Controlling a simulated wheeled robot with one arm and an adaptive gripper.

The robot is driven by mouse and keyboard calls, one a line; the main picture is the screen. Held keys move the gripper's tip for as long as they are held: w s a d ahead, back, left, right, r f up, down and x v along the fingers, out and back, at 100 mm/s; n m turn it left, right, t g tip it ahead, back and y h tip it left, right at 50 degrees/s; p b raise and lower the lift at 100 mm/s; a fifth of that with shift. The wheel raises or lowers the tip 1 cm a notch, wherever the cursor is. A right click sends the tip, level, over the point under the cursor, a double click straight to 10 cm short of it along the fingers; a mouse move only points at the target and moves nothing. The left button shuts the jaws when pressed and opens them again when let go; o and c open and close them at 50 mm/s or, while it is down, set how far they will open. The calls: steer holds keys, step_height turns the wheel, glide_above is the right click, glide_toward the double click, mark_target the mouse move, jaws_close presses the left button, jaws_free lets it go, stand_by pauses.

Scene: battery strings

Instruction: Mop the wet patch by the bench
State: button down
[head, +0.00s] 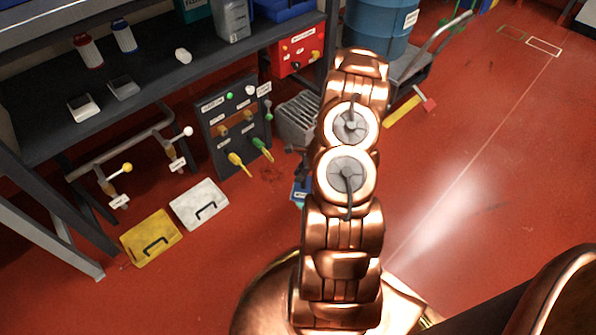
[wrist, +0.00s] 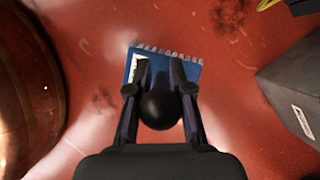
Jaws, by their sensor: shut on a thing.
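My gripper (wrist: 162,74) is shut on a blue mop (wrist: 193,72) with a black ball knob (wrist: 160,110) between the fingers. The mop has a white label and a pale fringe along its far edge. It is over the red floor; I cannot tell whether it touches. In the head view a little of the blue mop (head: 299,191) shows left of my arm, which hides most of the gripper. Dark blotches (head: 271,172) mark the floor by the bench (head: 165,88); they also show in the wrist view (wrist: 229,15). I cannot tell which is wet.
A valve panel (head: 232,128) and a grey finned box (head: 297,121) stand by the bench. A yellow lidded case (head: 151,240) and a white one (head: 199,205) lie on the floor. A trolley (head: 410,68) bears a blue drum (head: 378,30). Floor at right is open.

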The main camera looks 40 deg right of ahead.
mark_target(302, 188)
steer(key=shift+s+d+f+b, duration=0.2)
steer(key=shift+f+b, duration=0.15)
steer(key=shift+f, duration=0.15)
steer(key=shift+s+d+f+b, duration=0.15)
steer(key=shift+f+b, duration=0.15)
steer(key=shift+f, duration=0.15)
steer(key=shift+a+f+b, duration=0.1)
steer(key=shift+f+b, duration=1.55)
steer(key=shift+f, duration=0.2)
